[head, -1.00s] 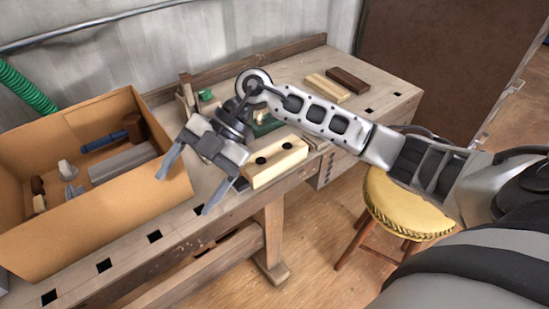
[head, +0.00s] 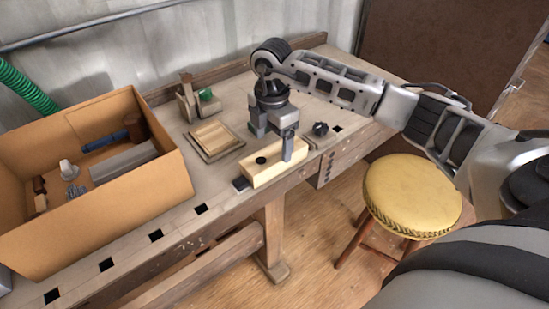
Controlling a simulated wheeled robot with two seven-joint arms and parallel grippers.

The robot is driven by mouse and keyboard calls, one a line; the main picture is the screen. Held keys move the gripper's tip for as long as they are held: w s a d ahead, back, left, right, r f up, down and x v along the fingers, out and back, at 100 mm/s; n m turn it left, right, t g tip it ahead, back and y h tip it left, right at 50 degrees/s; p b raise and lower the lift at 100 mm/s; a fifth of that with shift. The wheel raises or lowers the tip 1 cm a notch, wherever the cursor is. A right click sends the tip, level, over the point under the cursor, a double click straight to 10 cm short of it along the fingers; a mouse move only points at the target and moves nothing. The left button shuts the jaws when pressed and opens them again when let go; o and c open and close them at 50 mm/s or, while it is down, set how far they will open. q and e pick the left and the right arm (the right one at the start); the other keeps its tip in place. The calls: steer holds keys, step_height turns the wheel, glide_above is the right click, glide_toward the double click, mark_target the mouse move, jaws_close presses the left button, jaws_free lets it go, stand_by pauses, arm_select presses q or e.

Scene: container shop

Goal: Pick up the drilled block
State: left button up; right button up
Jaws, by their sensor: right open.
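The drilled block (head: 268,174) is a pale wooden block lying near the front edge of the workbench. One dark round hole shows in its top; the area of the other hole is covered by my finger. My right gripper (head: 271,144) points down over the block, open and empty. One finger overlaps the block's right part in the picture; the other is toward its far side. I cannot tell whether either finger touches it. My left gripper is not in view.
A cardboard box (head: 160,197) with tools stands at the left on the workbench (head: 185,213). A tray (head: 238,146) with wooden pieces lies behind the block. A black knob (head: 320,129) is to the right. A yellow stool (head: 411,193) stands on the floor.

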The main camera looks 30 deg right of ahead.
mark_target(274, 153)
steer(key=f, duration=0.5)
steer(key=shift+w+d+f+p, duration=0.15)
steer(key=shift+d+f+p, duration=0.15)
steer(key=shift+d+p, duration=0.05)
steer(key=c, duration=1.3)
steer(key=shift+r, duration=0.1)
